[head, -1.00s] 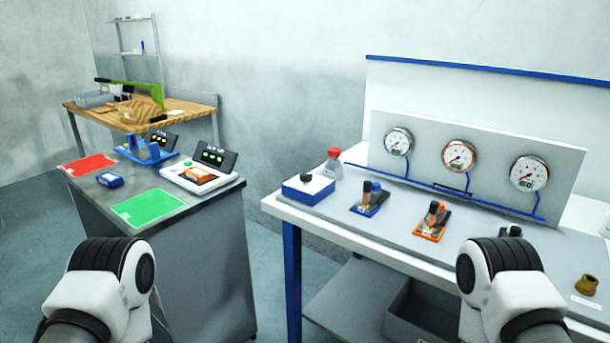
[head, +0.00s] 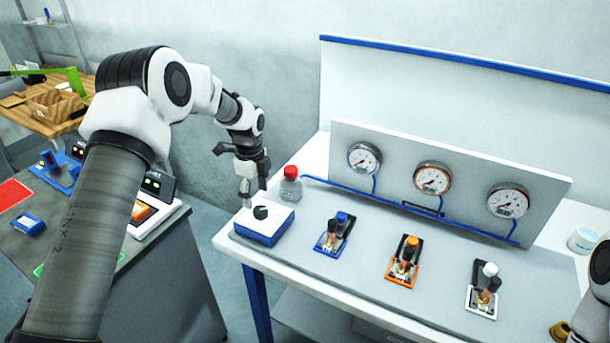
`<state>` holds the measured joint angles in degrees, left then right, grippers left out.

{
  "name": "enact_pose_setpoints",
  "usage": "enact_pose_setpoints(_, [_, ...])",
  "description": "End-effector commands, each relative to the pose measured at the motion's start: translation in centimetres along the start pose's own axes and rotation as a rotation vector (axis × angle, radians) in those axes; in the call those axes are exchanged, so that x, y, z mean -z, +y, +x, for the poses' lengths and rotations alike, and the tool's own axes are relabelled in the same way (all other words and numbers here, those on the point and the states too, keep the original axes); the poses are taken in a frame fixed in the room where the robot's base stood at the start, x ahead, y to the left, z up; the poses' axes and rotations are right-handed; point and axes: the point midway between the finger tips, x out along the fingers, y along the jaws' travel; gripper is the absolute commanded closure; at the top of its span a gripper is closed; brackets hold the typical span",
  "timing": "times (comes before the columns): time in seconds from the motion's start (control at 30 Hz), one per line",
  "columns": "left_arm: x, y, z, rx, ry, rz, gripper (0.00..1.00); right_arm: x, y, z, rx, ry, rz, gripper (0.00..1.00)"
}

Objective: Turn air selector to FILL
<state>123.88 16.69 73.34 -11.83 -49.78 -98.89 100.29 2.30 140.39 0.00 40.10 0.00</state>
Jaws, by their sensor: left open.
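The air selector looks to be the blue and white box (head: 269,234) with a black knob (head: 261,212) on top, at the left end of the bench. No FILL marking can be read on it. My left gripper (head: 254,199) points down just above the box, beside the knob. It is open, with nothing seen between its fingers, and I cannot tell whether a finger touches the box.
A red-capped bottle (head: 290,186) stands close behind the box. Blue (head: 333,238), orange (head: 404,262) and white (head: 484,290) valve stations sit along the bench. Three gauges hang on a panel (head: 450,165) behind. A side table (head: 170,275) with devices stands left.

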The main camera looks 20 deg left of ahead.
Motion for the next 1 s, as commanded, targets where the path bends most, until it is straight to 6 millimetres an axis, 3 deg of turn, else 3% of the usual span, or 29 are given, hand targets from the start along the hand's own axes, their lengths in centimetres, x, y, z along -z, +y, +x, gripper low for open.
enact_pose_setpoints(0.03, [-0.4, -0.2, -1.0, -0.002, -0.002, 0.02, 0.32, 0.0, 0.0, -0.4, 0.0, 0.0, 0.0, 0.6])
enact_pose_setpoints(0.1, [-0.5, -0.2, -1.1, -0.006, -0.002, 0.036, 0.32, 0.0, 0.0, -0.5, 0.0, 0.0, 0.0, 0.6])
enact_pose_setpoints(0.5, [-0.5, -0.1, 5.6, -0.007, -0.002, 0.034, 0.32, 0.0, 0.0, -3.1, 0.0, 0.0, 0.0, 0.6])
enact_pose_setpoints(0.8, [-0.5, -0.2, 6.7, -0.004, -0.003, 0.034, 0.32, 0.0, 0.0, -3.1, 0.0, 0.0, 0.0, 0.6])
enact_pose_setpoints(0.83, [-0.5, -0.2, 6.7, -0.004, -0.003, 0.034, 0.35, 0.0, 0.0, -3.1, 0.0, 0.0, 0.0, 0.6])
enact_pose_setpoints(1.0, [-0.5, -0.2, 6.7, -0.005, -0.002, 0.034, 0.92, 0.0, 0.0, -3.1, 0.0, 0.0, 0.0, 0.6])
